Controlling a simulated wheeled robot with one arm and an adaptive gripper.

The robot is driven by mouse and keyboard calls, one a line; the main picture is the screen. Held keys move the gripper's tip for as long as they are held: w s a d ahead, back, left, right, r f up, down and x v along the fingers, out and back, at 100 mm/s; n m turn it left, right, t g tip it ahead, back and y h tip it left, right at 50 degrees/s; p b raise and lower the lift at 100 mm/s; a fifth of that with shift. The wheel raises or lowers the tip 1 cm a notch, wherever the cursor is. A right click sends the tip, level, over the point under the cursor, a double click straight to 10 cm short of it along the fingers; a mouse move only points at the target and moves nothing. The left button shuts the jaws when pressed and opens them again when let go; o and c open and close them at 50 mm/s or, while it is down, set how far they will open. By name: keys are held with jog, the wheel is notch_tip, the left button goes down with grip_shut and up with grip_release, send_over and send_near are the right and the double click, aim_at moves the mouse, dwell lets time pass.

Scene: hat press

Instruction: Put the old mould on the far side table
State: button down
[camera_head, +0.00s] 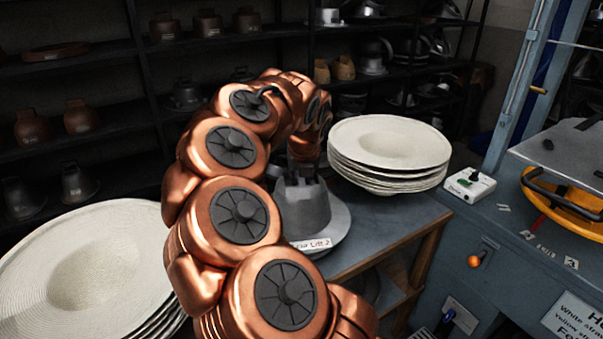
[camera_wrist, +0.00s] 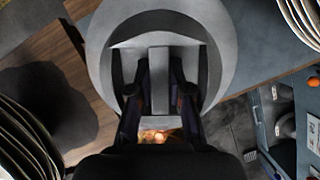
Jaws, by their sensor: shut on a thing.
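The old mould (camera_head: 303,208) is a grey metal hat shape with a wide round brim and a white label on its front edge. In the wrist view the mould (camera_wrist: 103,62) fills the upper middle, with a bar across its open crown. My gripper (camera_head: 299,180) is shut on this bar; its two dark fingers (camera_wrist: 160,88) show on either side of it.
A stack of white hats (camera_head: 390,142) stands on the table's back. Another white hat stack (camera_head: 85,262) is at the lower left. Dark shelves (camera_head: 90,105) with moulds line the back. The blue press (camera_head: 520,230) is at the right.

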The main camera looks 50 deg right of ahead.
jog(key=shift+f, duration=0.5)
jog(key=c, duration=1.1)
grip_release()
jog(key=shift+f, duration=0.15)
jog(key=v, duration=1.2)
